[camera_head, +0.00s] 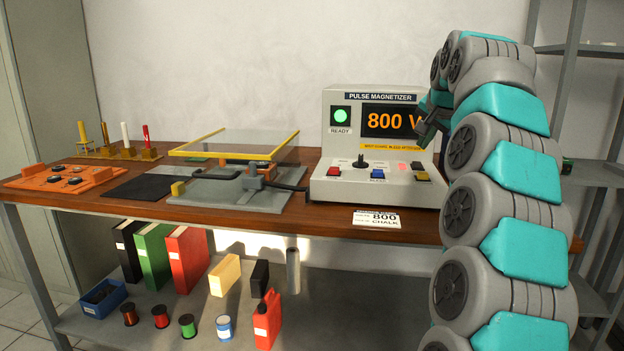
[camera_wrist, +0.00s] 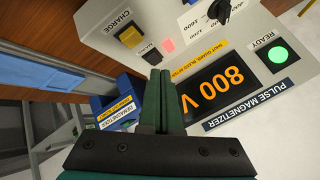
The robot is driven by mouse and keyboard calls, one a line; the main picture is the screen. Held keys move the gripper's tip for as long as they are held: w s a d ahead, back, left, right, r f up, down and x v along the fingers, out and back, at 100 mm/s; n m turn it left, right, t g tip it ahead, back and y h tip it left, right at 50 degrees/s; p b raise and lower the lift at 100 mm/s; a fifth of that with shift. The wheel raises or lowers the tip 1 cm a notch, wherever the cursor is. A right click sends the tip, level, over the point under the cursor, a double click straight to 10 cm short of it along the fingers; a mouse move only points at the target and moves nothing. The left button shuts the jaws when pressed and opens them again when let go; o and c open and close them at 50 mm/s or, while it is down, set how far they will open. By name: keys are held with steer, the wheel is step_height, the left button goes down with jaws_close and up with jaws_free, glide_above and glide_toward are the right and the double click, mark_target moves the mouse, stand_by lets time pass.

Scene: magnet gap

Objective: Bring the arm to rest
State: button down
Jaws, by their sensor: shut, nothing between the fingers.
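My gripper (camera_head: 428,130) is raised in front of the right side of the pulse magnetizer (camera_head: 337,150), at the height of its display. My arm is folded and curves up along the right of the head view. In the wrist view the two dark green fingers (camera_wrist: 158,78) are together with nothing between them. The wrist view also shows the magnetizer's panel (camera_wrist: 150,15) upside down, with its display (camera_wrist: 222,90) reading 800 V and its green READY lamp (camera_wrist: 278,55) lit. I cannot tell the exact gap between gripper and magnetizer.
The wooden table (camera_head: 300,222) carries a grey fixture with a raised clear guard (camera_head: 235,146), an orange tray (camera_head: 62,178) and a black mat (camera_head: 140,188). A grey shelf rack (camera_head: 592,174) stands behind my arm. A blue demagnetizer (camera_wrist: 118,113) shows in the wrist view.

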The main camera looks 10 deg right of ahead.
steer(key=s+a+f+n+g+y, duration=0.2)
steer(key=s+a+f+n+g, duration=0.4)
steer(key=s+a+f, duration=0.95)
steer(key=s+a+f+n+g, duration=0.1)
steer(key=s+f, duration=0.5)
steer(key=s, duration=0.5)
steer(key=s+a+f+n+g, duration=0.1)
steer(key=s+f, duration=0.5)
steer(key=s, duration=0.6)
steer(key=s+a+f+n+g, duration=0.1)
steer(key=s+f+n+g, duration=0.1)
steer(key=s+f, duration=0.5)
steer(key=s, duration=0.5)
steer(key=shift+a+n+g+h, duration=0.3)
steer(key=shift+a+n, duration=0.05)
steer(key=shift+n, duration=0.05)
